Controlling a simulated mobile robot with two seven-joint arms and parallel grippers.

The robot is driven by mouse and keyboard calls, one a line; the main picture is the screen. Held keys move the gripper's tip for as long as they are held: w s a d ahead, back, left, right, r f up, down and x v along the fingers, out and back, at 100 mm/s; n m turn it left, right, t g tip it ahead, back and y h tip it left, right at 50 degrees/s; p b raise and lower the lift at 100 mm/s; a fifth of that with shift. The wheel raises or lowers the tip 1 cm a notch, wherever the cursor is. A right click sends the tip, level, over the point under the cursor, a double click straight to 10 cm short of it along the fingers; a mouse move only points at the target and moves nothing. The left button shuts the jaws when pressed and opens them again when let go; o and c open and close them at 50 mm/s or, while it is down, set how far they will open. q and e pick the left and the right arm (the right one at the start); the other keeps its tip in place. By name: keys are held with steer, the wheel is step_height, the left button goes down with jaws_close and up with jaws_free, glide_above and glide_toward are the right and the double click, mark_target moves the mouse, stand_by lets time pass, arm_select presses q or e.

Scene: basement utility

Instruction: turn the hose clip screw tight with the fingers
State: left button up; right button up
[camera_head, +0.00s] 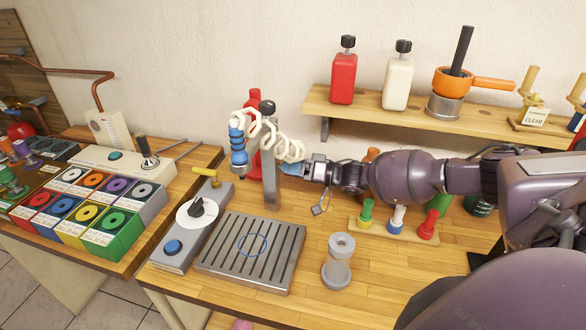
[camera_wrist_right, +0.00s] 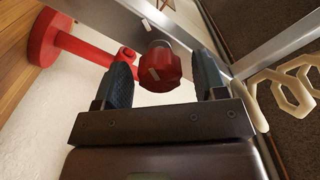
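In the right wrist view a red ribbed knob (camera_wrist_right: 160,68) with a pale mark sits in front of a grey metal bar. I cannot tell for sure that it is the hose clip screw. My right gripper (camera_wrist_right: 163,78) is open, with one dark blue finger on each side of the knob and a visible gap to each. In the head view my right gripper (camera_head: 292,169) reaches in from the right, just right of a grey upright post (camera_head: 270,165). The knob is not clear there. My left gripper is not in view.
A cream coiled hose (camera_head: 290,148) and a blue tool (camera_head: 238,150) hang at the post. A red stand (camera_head: 254,100) is behind it. The bench front is clear.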

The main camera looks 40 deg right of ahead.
steer(key=b+v, duration=0.1)
steer(key=v, duration=0.9)
steer(key=shift+s+d+b, duration=0.2)
steer(key=shift+s+b, duration=0.1)
steer(key=shift+b, duration=0.05)
stand_by(0.4)
